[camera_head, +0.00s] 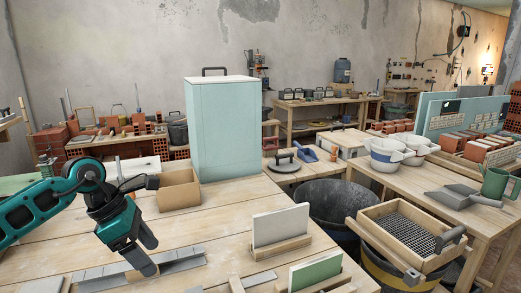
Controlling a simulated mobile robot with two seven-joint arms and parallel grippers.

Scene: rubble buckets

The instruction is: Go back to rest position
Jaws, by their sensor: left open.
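My left arm comes in from the left edge in the head view. Its gripper (145,252) hangs pointing down over the front left of the wooden table. The jaws are open and I see nothing held between them. The fingertips are close to a row of grey flat pieces (180,262) on the table; I cannot tell whether they touch. My right gripper is not in view.
A tall light-blue box (222,130) and an open cardboard box (179,190) stand on the table (205,218). A white panel (281,226) and a green panel (315,271) stand in wooden holders. A black bucket (337,205) and a sieve (405,236) lie to the right.

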